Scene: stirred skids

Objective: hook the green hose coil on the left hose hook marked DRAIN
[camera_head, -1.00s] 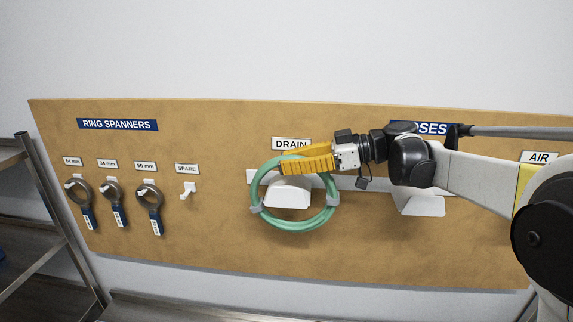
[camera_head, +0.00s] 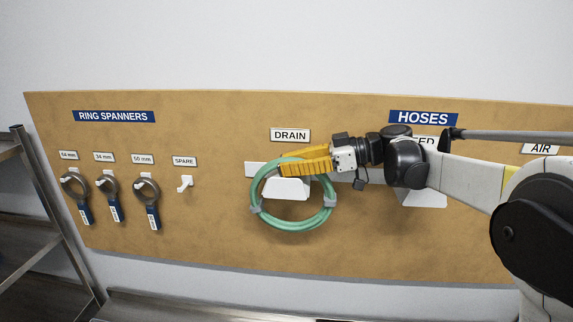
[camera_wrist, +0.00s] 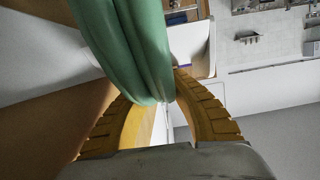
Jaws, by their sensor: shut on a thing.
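The green hose coil (camera_head: 283,228) hangs upright in front of the board, below the DRAIN label (camera_head: 290,135), with grey ties on its sides. My gripper (camera_head: 284,168) has its yellow fingers shut on the top of the coil. In the wrist view the coil (camera_wrist: 128,45) passes between the fingers (camera_wrist: 165,105). The white DRAIN hook (camera_head: 287,189) shows inside the ring, just under the gripper. Its upper part is partly hidden by fingers and hose, so I cannot tell whether the coil rests on it.
The brown board (camera_head: 205,240) carries ring spanners (camera_head: 149,200) at left and an empty SPARE hook (camera_head: 185,183). Another white hook (camera_head: 424,197) is partly behind my arm. A metal shelf rack (camera_head: 55,220) stands at the left edge. The board between SPARE and the coil is free.

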